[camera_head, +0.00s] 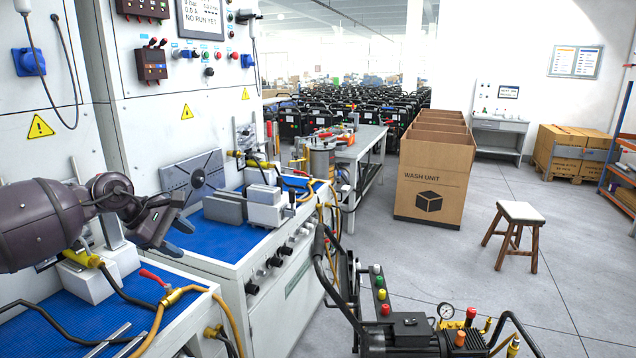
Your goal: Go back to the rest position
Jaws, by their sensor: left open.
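My left arm comes in from the left edge over the blue-topped test bench (215,238). My left gripper (178,237) is open and empty, its fingers pointing right and down above the near part of the bench. It is apart from the grey and white blocks (250,206) on the bench. My right gripper is not in view.
A pressure washer unit (395,330) with hoses and a gauge stands at the front right. A red-handled valve with a yellow hose (178,295) lies below my left gripper. A cardboard box (430,185) and a stool (515,225) stand on open floor.

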